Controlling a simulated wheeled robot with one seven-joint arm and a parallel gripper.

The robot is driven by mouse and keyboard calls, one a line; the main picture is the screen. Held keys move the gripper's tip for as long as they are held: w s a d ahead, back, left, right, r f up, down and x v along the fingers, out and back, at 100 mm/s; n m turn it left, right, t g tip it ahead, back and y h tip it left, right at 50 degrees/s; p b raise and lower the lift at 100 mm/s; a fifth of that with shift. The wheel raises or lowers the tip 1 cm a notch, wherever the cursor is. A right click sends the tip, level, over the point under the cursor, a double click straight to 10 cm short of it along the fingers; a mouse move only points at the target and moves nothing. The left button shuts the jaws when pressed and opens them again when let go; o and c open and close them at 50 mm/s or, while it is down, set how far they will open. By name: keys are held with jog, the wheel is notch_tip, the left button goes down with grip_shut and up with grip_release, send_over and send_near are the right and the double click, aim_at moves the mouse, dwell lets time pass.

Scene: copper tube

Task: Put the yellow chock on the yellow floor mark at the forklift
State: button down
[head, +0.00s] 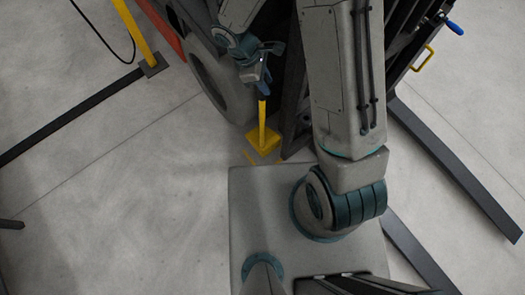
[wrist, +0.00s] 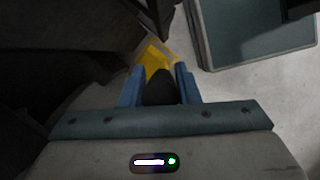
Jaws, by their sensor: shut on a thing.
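The yellow chock (head: 264,139) is upright, with a tall yellow handle and a black grip on top. My gripper (head: 262,84) is shut on the black grip, which shows between the blue fingers (wrist: 159,88) in the wrist view. Thin yellow lines of the floor mark (head: 249,158) show at the chock's near side; the chock hides most of the mark. I cannot tell whether the chock touches the floor. Its yellow body (wrist: 154,58) is partly hidden by the grip in the wrist view.
The forklift's dark frame (head: 292,105) stands close to the right of the chock. Its forks (head: 455,165) reach out low at the right. A yellow post (head: 135,30) on a dark foot stands at the upper left. The floor at the left is mostly clear.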

jog(key=shift+f+b, duration=0.7)
jog(key=shift+f, duration=0.4)
notch_tip(320, 180, down, 10)
jog(key=b, duration=0.2)
jog(key=shift+r, duration=0.2)
jog(key=shift+f, duration=0.15)
jog(key=c, duration=1.1)
grip_release()
jog(key=p+v, duration=0.2)
jog(key=v, duration=1)
